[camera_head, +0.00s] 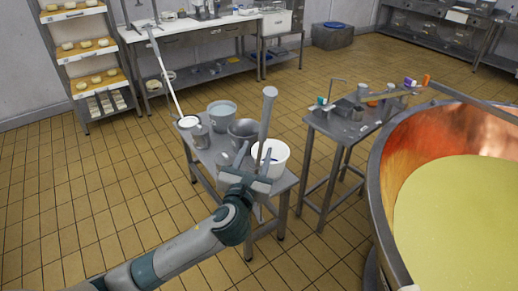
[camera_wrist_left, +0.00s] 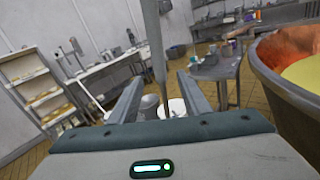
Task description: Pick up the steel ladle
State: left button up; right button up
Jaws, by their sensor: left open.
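The steel ladle (camera_head: 267,112) shows as a long grey handle standing nearly upright, slightly tilted, above the small steel table. My left gripper (camera_head: 248,167) is open, above the table's front edge, close to the handle. In the left wrist view the ladle handle (camera_wrist_left: 156,48) runs down between the two open fingers (camera_wrist_left: 160,82) as seen from the camera. I cannot tell whether it touches either finger. My right gripper is not in view.
The small table (camera_head: 203,158) also holds a grey pot (camera_head: 222,112), a steel bowl (camera_head: 243,131) and a long white-handled tool (camera_head: 166,76). A second steel table (camera_head: 343,128) stands to the right, beside the large copper vat (camera_head: 378,180). Tiled floor is clear at left.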

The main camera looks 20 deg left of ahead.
aim_at(263, 132)
pick_arm(q)
jog(key=w, duration=0.4)
jog(key=w+p, duration=0.1)
jog(key=w, duration=0.1)
jog(key=shift+a, duration=0.25)
jog(key=shift+w+r, duration=0.15)
jog(key=shift+w, duration=0.05)
jog(key=w+p, duration=0.1)
jog(key=w, duration=0.1)
jog(key=w+p, duration=0.1)
jog(key=shift+w+a+r, duration=0.15)
jog(key=shift+w+a, duration=0.05)
jog(key=shift+w, duration=0.6)
grip_shut()
